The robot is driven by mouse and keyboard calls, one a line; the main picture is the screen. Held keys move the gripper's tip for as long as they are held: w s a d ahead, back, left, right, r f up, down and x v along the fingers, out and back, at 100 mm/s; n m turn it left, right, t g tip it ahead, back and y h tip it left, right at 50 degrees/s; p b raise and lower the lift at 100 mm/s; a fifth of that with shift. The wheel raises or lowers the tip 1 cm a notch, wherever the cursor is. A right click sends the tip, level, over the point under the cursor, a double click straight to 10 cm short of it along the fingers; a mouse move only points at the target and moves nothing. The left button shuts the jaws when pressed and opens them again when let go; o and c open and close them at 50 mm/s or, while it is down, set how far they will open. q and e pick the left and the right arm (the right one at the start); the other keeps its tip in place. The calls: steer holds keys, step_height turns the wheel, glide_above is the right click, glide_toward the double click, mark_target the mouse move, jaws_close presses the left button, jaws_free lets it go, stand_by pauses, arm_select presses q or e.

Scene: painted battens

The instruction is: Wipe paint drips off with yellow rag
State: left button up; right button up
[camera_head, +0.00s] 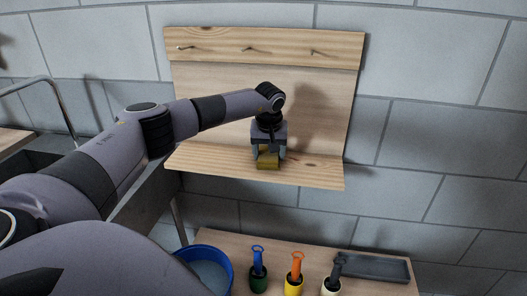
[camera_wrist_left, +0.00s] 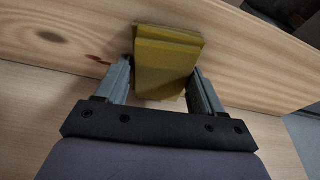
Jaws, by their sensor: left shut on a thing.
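My left gripper (camera_head: 268,156) is shut on the yellow rag (camera_head: 268,160), a folded, block-like olive-yellow pad. The rag is at the wooden shelf (camera_head: 210,164) below the backboard. In the left wrist view the rag (camera_wrist_left: 166,60) sits between the two fingers (camera_wrist_left: 160,85) against pale wood. I cannot tell whether it presses on the wood. A small dark reddish mark (camera_wrist_left: 97,59) shows on the wood just left of the rag; it may be a paint drip or grain. Wood behind the rag is hidden. My right gripper is not in view.
Several pegs line the board's top rail (camera_head: 280,45). The shelf's left part looks clear.

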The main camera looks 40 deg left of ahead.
mark_target(221, 155)
arm_select(q)
steer(key=shift+w+d+f, duration=0.1)
steer(key=shift+w+d, duration=0.2)
steer(key=shift+d, duration=0.3)
steer(key=shift+w+d, duration=0.35)
steer(key=shift+d, duration=0.25)
steer(key=shift+w+d+f, duration=0.1)
steer(key=shift+w+d, duration=0.2)
steer(key=shift+d, duration=0.3)
steer(key=shift+w+d+r+b, duration=0.1)
steer(key=shift+w+d+b, duration=0.15)
steer(key=shift+w+d, duration=0.35)
steer(key=shift+w+d+r+b, duration=0.1)
steer(key=shift+w+d+b, duration=0.2)
steer(key=shift+d, duration=0.45)
steer(key=shift+w+d+r+b, duration=0.1)
steer(key=shift+w+d+b, duration=0.05)
steer(key=shift+w+d, duration=0.45)
steer(key=shift+s+a+p, duration=0.45)
steer(key=shift+s+a+f+p, duration=0.15)
steer(key=shift+s+a, duration=0.2)
steer(key=shift+a, duration=0.2)
steer(key=shift+s+a+f+p, duration=0.15)
steer(key=shift+s+a, duration=0.15)
steer(key=shift+a, duration=0.2)
steer(key=shift+s+a, duration=0.5)
steer(key=shift+a, duration=0.25)
steer(key=shift+s+a, duration=0.45)
steer(key=shift+a, duration=0.25)
